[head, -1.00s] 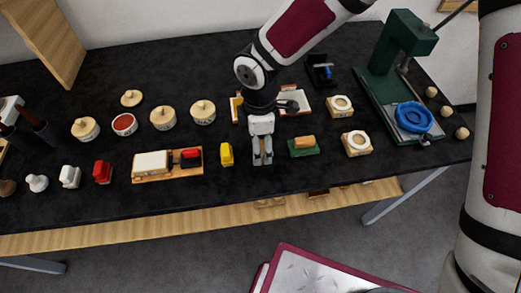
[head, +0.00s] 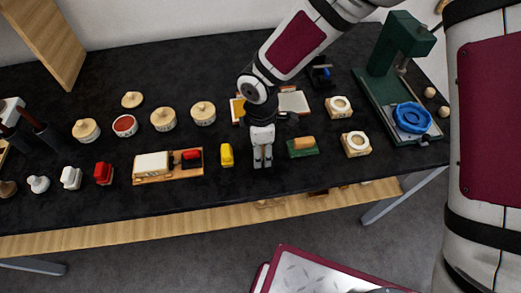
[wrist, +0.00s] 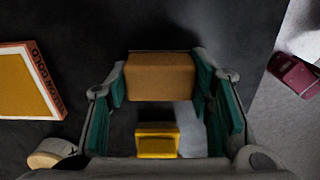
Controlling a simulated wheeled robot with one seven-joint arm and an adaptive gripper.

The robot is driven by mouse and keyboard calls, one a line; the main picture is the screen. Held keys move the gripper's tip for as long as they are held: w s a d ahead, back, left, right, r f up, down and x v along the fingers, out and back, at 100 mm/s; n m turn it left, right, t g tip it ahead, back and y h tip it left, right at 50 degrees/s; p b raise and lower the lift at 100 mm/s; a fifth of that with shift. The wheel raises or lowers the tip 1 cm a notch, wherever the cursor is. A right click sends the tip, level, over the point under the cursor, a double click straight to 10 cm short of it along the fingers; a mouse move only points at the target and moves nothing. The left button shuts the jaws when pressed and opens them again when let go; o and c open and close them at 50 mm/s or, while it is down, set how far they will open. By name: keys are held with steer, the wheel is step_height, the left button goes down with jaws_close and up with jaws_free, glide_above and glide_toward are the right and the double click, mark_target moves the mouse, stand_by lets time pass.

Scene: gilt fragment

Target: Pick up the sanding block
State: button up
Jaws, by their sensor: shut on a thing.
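The sanding block, a plain tan-brown block (wrist: 160,77), shows in the wrist view between the two teal-padded fingers of my gripper (wrist: 160,90). The pads stand close at its left and right sides, and my gripper is shut on it. In the head view my gripper (head: 262,163) points down over the front middle of the black table, and the block between its fingers cannot be made out. From these views I cannot tell whether the block touches the table.
A yellow object (head: 227,155) stands just left of my gripper. A cork-coloured piece on a green base (head: 303,149) lies to its right. A tray with white and red pieces (head: 138,178) is further left. A green press (head: 404,42) stands at the right.

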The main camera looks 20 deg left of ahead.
steer(key=shift+r, duration=0.5)
steer(key=r, duration=0.2)
steer(key=shift+s+d+r+b, duration=0.1)
steer(key=shift+s+r+b, duration=0.25)
steer(key=shift+s, duration=0.05)
steer(key=s+d+r+b, duration=0.1)
steer(key=s+d, duration=0.3)
steer(key=s, duration=1)
steer(key=shift+s+r, duration=0.15)
steer(key=shift+s, duration=0.2)
